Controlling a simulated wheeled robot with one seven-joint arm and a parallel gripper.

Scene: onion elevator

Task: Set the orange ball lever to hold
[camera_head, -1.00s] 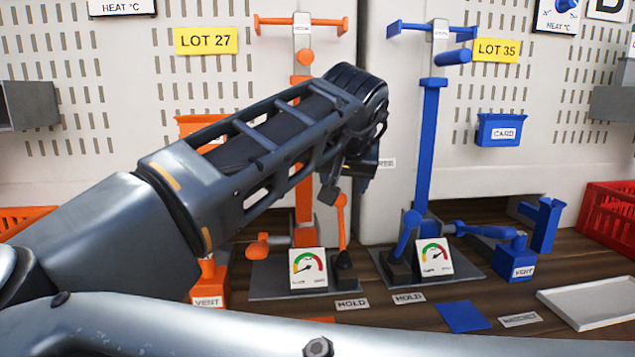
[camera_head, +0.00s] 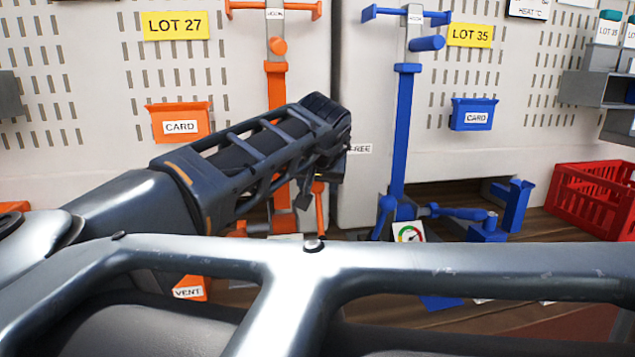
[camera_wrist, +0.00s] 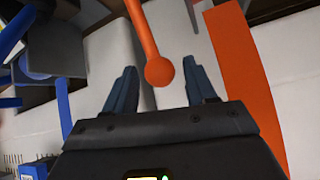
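The orange ball lever (camera_head: 319,208) stands at the foot of the orange post (camera_head: 276,95). In the head view my arm hides its base and the lower part of the post. In the wrist view the lever's round orange ball (camera_wrist: 159,71) and thin rod lie between the two dark fingers of my gripper (camera_wrist: 163,82). The gripper is open, with a gap on both sides of the ball. In the head view my gripper (camera_head: 322,178) is by the lever's top, mostly hidden by my wrist. A FREE label (camera_head: 359,148) is on the wall to the right.
A blue post (camera_head: 402,130) with a blue lever (camera_head: 384,215) and a gauge (camera_head: 409,232) stands to the right. A red crate (camera_head: 592,200) is at the far right. An orange CARD holder (camera_head: 180,122) is on the wall behind my arm. My body hides the front of the table.

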